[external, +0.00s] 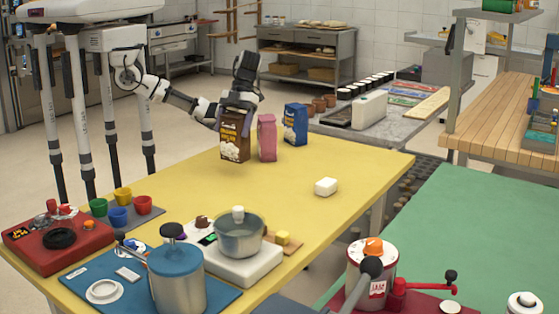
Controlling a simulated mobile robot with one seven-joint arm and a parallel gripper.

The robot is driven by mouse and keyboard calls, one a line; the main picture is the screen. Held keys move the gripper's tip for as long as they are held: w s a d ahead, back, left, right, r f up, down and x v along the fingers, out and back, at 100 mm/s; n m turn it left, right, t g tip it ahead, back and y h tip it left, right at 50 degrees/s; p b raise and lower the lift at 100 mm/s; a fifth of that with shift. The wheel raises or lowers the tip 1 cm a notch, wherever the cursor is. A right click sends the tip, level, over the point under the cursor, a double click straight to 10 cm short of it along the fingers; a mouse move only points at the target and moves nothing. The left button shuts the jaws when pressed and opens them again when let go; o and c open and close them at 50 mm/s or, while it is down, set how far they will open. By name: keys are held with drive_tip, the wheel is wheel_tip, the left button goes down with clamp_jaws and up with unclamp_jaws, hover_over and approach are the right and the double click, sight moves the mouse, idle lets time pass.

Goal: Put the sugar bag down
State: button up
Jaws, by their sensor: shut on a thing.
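My gripper (238,105) is at the far part of the yellow table (330,235), shut on the top of a brown bag (236,137) with pale lettering. I take this to be the sugar bag, though I cannot read its label. The bag is upright. Its bottom is at or just above the table top, and I cannot tell whether it touches. A pink bag (267,138) stands close to its right, and a blue bag (295,125) stands further right. The gripper's fingertips are partly hidden by the bag and too small to see clearly.
A white block (326,187) lies alone on the table's right part. A pot (239,236) on a white base, coloured cups (118,216) and a steel canister (176,283) occupy the near left. The table's middle is clear. A green counter (470,215) stands to the right.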

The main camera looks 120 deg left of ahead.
sight(230, 154)
drive_tip(key=shift+f, duration=2.25)
drive_tip(key=shift+f, duration=0.1)
drive_tip(key=shift+f, duration=0.1)
drive_tip(key=o, duration=1.8)
drive_tip(key=b+v, duration=0.1)
drive_tip(key=v, duration=1.1)
drive_tip(key=shift+s, duration=0.1)
